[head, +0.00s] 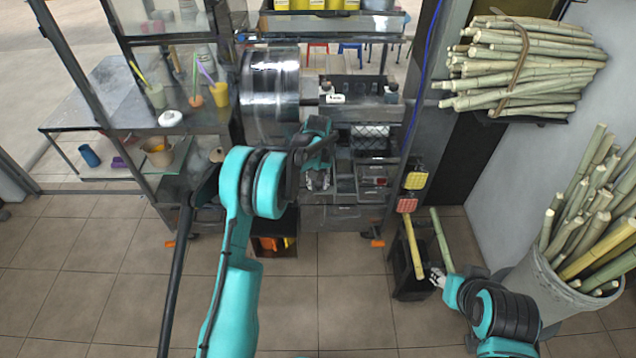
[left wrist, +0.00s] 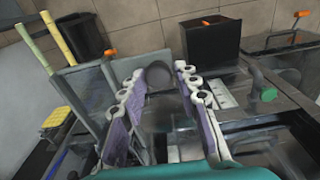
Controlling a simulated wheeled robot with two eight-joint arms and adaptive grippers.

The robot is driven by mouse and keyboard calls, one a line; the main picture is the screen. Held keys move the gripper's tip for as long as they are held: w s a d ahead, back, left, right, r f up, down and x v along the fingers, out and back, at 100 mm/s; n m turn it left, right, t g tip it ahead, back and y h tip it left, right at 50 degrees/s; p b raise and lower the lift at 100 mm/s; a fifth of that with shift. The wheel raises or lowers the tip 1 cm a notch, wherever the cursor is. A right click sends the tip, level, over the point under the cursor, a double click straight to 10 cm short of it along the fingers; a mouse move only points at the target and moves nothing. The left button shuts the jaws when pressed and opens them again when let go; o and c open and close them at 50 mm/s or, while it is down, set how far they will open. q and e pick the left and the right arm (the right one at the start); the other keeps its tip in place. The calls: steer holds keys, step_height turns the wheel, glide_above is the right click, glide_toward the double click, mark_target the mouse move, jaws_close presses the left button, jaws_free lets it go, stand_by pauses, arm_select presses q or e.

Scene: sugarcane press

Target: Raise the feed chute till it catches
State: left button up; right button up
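The press (head: 340,100) stands at the middle of the head view, with a shiny metal drum at its left. My left gripper (head: 318,180) hangs low in front of the press, partly behind my arm. In the left wrist view its two fingers (left wrist: 158,98) are spread apart, with a dark rounded knob (left wrist: 158,75) showing between them. I see no contact of the fingers with it. A grey metal plate (left wrist: 85,95) lies left of the fingers; I cannot tell whether it is the feed chute. My right gripper (head: 437,278) is beside two cane stalks; its fingers are too small to read.
The yellow stalk (head: 413,245) and green stalk (head: 441,240) lean at a black bin (head: 408,285). A cane-filled bucket (head: 560,285) stands right. Floor in front is clear.

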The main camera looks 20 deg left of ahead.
arm_select(q)
steer(key=shift+o, duration=0.2)
steer(key=shift+f, duration=0.1)
step_height(320, 180, up, 12)
steer(key=shift+s, duration=0.3)
steer(key=shift+d, duration=0.1)
stand_by(0.4)
steer(key=s+d+r+m+t+b, duration=0.1)
steer(key=s+r+t, duration=0.1)
steer(key=s+r, duration=0.5)
steer(key=s+r+m+t+b, duration=0.1)
steer(key=s+r, duration=0.2)
steer(key=s, duration=0.7)
steer(key=s+f+m+t, duration=0.1)
steer(key=s+f+t, duration=0.2)
steer(key=s, duration=1.3)
step_height(320, 180, down, 3)
steer(key=shift+d+r+b, duration=0.1)
steer(key=shift+d+b, duration=0.3)
steer(key=shift+d, duration=0.05)
